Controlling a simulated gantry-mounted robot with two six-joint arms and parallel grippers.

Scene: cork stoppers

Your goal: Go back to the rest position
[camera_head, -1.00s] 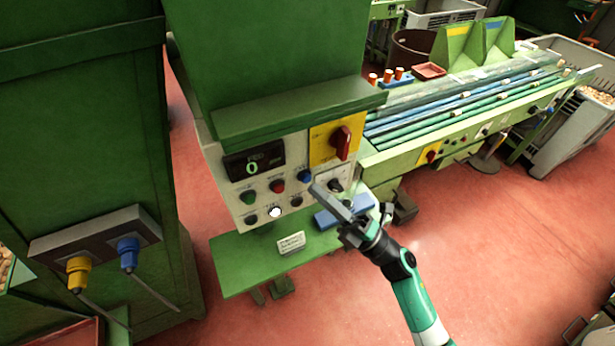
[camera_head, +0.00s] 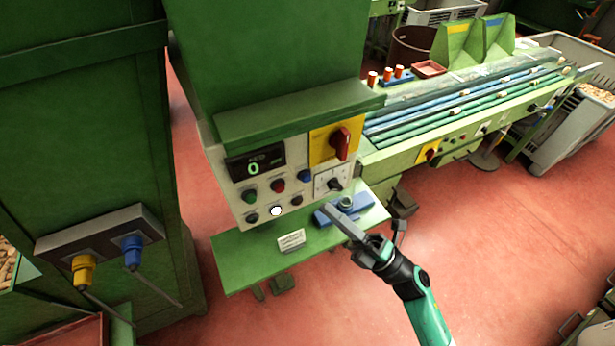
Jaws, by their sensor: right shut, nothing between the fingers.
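My right gripper (camera_head: 340,220) is shut and empty. It points up and left from the lower right, in front of the green shelf below the control panel (camera_head: 268,188). The panel carries a display reading 0, several coloured buttons and a red rotary switch (camera_head: 341,140) on a yellow plate. A blue block (camera_head: 359,202) with a grey ring-like part lies on the shelf just behind the gripper fingers, which partly cover it in this view. My left gripper is not in view.
The green shelf (camera_head: 240,262) also holds a small white label card (camera_head: 291,241). A green cabinet with a yellow plug (camera_head: 83,270) and a blue plug (camera_head: 133,252) stands at the left. A conveyor (camera_head: 470,105) runs at the back right.

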